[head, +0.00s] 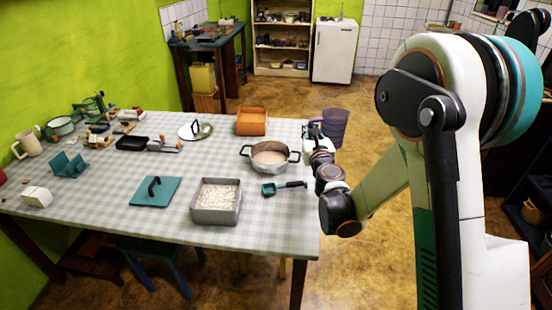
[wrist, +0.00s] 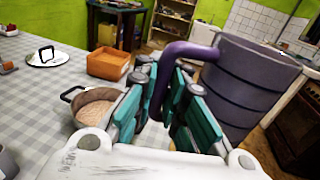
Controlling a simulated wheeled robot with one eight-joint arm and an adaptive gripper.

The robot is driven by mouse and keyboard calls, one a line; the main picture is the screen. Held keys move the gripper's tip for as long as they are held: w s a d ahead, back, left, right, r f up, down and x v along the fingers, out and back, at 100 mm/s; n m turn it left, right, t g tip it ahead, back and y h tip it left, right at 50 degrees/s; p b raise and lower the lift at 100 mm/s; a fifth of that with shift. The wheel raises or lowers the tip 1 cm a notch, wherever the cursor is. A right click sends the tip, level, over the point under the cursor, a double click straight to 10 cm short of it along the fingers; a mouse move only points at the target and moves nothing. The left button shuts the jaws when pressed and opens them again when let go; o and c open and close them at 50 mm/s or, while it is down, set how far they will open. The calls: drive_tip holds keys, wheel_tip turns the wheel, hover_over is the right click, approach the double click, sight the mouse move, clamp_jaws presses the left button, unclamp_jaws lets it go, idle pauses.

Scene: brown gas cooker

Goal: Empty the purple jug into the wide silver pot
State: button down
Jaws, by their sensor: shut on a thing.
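The purple jug (head: 334,127) is at the table's right edge in the head view, and large at the right in the wrist view (wrist: 245,85). My gripper (wrist: 178,100) is shut on the jug's handle (wrist: 190,50). The jug looks close to upright, slightly tilted in the wrist view; its inside is hidden. The wide silver pot (head: 270,167) stands on the table left of my gripper, with two dark handles and something pale beige in it. It also shows at the left in the wrist view (wrist: 92,112), partly hidden by my gripper.
An orange tray (head: 252,122) is behind the pot. A teal scoop (head: 270,189) and a grey box of pale pieces (head: 216,219) are in front. The left side holds several small items.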

drive_tip(key=w+a+f+n+y+b, duration=0.1)
drive_tip(key=a+f, duration=0.3)
drive_tip(key=a, duration=0.5)
drive_tip(key=w+a+f+n+y+b, duration=0.1)
drive_tip(key=a+f, duration=0.3)
drive_tip(key=a, duration=0.6)
drive_tip(key=w+a+f+n+g+y+b, duration=0.1)
drive_tip(key=a+f, duration=0.3)
drive_tip(key=a, duration=0.5)
drive_tip(key=shift+w+a+f+y+b, duration=0.25)
drive_tip(key=shift+a+f+y+b, duration=0.15)
drive_tip(key=shift+y+b, duration=0.4)
drive_tip(key=shift+y, duration=0.3)
